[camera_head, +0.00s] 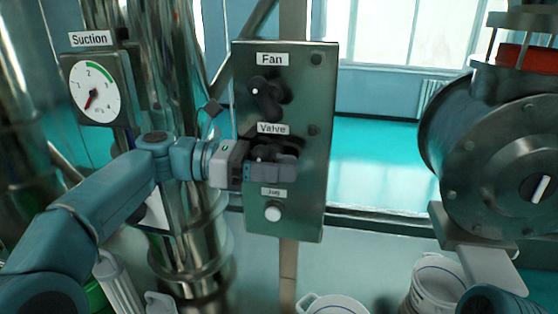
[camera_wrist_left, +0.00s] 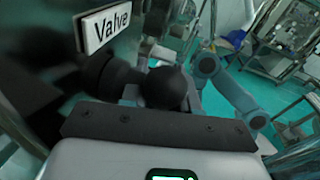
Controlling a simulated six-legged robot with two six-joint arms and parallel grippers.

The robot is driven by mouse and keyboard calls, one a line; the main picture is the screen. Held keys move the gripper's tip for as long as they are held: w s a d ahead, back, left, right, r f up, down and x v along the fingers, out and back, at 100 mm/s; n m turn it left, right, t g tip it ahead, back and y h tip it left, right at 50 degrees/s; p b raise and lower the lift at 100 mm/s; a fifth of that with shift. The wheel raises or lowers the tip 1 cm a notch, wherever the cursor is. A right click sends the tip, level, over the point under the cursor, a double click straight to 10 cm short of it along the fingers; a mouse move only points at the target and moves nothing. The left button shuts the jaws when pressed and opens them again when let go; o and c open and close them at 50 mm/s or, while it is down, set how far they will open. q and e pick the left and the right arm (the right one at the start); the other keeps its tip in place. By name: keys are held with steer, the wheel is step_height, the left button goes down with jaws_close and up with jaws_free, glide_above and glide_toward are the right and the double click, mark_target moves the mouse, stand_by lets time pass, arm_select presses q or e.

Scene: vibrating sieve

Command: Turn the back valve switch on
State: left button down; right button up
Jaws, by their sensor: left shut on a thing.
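The valve switch (camera_head: 262,154) is a dark knob under the "Valve" label on the grey control panel. My left gripper (camera_head: 275,171) comes in from the left and is shut on the valve switch, covering much of it. In the left wrist view the black valve switch (camera_wrist_left: 165,88) with its rounded end shows just past the gripper's dark front edge (camera_wrist_left: 155,125), beside the "Valve" label. The exact finger contact is hidden. My right gripper is not in view.
The panel also has a dark fan switch (camera_head: 264,95) above and a white jog button (camera_head: 273,212) below. A suction gauge (camera_head: 95,92) and shiny pipes stand at the left. A large metal drum (camera_head: 490,150) is at the right; white buckets (camera_head: 335,305) stand below.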

arm_select(q)
steer(key=shift+a+r, duration=0.1)
steer(key=shift+r, duration=0.05)
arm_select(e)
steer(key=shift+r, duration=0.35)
